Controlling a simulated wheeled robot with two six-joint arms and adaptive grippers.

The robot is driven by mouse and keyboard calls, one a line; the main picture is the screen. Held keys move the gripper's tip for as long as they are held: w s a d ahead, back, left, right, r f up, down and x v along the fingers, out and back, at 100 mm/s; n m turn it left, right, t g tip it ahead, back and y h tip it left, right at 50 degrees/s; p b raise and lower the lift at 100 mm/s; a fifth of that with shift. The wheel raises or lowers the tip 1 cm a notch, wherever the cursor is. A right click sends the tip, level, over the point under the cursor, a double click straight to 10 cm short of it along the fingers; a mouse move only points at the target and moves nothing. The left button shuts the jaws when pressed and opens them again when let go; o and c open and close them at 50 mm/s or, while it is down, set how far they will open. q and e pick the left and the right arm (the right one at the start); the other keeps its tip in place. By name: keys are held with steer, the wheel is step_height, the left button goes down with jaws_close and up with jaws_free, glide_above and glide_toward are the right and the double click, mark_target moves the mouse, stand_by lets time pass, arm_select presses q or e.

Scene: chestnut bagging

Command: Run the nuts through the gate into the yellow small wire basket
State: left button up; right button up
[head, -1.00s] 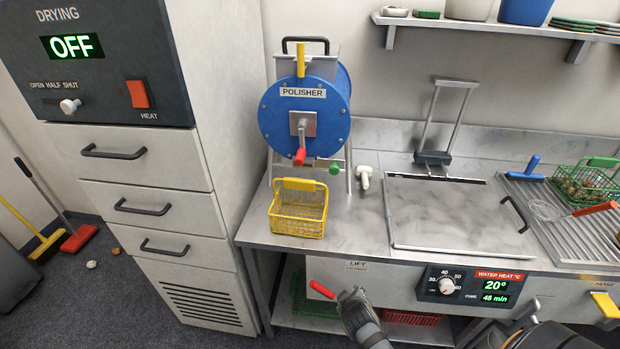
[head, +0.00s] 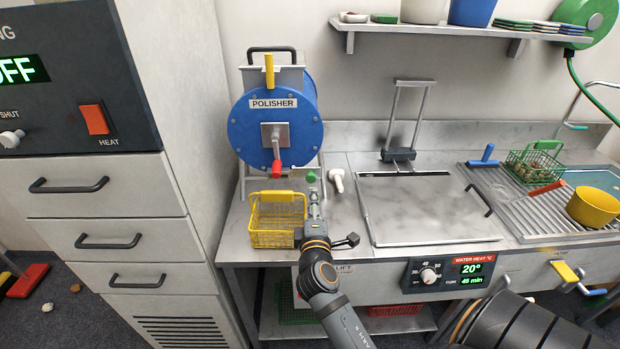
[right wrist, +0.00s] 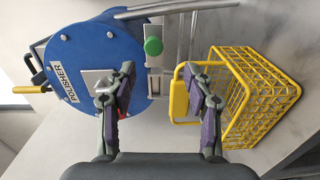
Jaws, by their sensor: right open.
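The blue polisher drum (head: 300,110) stands at the left of the worktop, with a red-handled crank on its front. A small green knob (head: 311,177) sits low on its right side; it also shows in the right wrist view (right wrist: 153,46), and looks like the gate handle. The yellow small wire basket (head: 275,238) stands on the worktop in front of the drum and looks empty. No nuts show in the drum. My left gripper is out of view.
A white object (head: 337,181) lies right of the polisher. A lidded steel tank (head: 415,215) fills the middle. A green wire basket with nuts (head: 535,165) and a yellow pot (head: 594,206) stand on the ribbed drainer. The drying cabinet (head: 115,230) stands at left.

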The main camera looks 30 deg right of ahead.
mark_target(311, 180)
steer(key=x, duration=0.3)
steer(key=p+x, duration=0.1)
steer(key=x, duration=0.3)
steer(key=r+p+x, duration=0.1)
steer(key=x, duration=0.2)
steer(key=shift+w+d, duration=0.1)
steer(key=shift+w, duration=0.2)
steer(key=shift+n, duration=0.3)
jaws_close()
